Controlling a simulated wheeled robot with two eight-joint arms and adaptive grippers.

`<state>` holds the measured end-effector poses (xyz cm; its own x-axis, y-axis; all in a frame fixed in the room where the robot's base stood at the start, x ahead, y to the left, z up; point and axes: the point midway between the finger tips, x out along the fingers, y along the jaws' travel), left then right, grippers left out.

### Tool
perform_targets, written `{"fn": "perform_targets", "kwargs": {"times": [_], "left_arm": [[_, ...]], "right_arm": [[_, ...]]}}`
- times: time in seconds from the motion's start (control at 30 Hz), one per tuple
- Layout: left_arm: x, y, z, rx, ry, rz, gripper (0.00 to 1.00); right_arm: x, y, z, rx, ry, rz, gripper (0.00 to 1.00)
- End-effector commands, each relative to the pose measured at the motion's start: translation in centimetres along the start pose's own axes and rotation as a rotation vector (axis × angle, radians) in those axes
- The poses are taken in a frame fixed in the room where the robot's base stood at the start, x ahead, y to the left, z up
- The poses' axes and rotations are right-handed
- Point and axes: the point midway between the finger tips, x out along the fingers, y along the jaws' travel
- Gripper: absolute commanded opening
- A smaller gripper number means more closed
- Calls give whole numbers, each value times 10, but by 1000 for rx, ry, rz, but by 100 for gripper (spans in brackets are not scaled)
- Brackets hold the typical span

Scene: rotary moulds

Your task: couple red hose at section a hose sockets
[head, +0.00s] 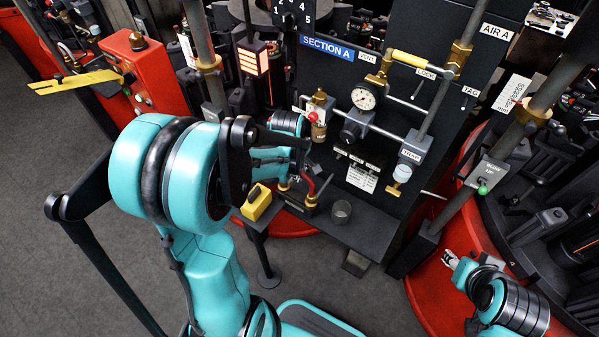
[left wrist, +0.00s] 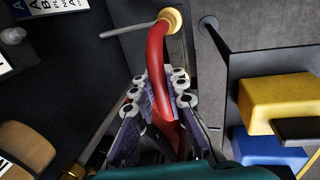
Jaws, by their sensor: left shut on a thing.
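The red hose (head: 309,184) shows as a short curve at the foot of the Section A panel (head: 327,47). In the left wrist view the red hose (left wrist: 158,70) runs between the fingers of my left gripper (left wrist: 160,88), which is shut on it. The far end of the hose meets a brass collar (left wrist: 173,19); whether it is seated there I cannot tell. Brass fittings (head: 311,200) stand by the hose in the head view. My left arm hides much of this spot. My right gripper (head: 450,259) is small at the lower right; its jaw state is unclear.
A yellow block (head: 257,203) rests on a small stand left of the fittings. A dark cup (head: 341,211) stands to the right. A yellow block (left wrist: 275,99) and a blue block (left wrist: 268,150) show at the right of the wrist view. Valves and a gauge (head: 363,97) project above.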

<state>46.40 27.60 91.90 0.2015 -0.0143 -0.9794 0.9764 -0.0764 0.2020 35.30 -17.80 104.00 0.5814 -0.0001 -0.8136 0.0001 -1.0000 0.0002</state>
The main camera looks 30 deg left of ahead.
Motion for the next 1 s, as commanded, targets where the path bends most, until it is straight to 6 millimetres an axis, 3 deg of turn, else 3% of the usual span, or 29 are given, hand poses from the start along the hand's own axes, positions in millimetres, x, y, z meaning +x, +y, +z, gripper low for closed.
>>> {"fn": "perform_targets", "kwargs": {"times": [0.3, 0.6, 0.63, 0.7, 1.0], "left_arm": [[13, -3, 0, 0, 0, 0, 0], [14, -3, 0, 0, 0, 0, 0], [14, -3, 0, 0, 0, 0, 16], [14, -3, 0, 0, 0, 0, 35], [13, -3, 0, 0, 0, 0, 37]], "right_arm": [[10, 0, 7, 0, 0, 0, 40], [10, 0, 7, 0, 0, 0, 40], [10, 0, 7, 0, 0, 0, 40], [10, 0, 7, 0, 0, 0, 40], [10, 0, 7, 0, 0, 0, 40]]}}
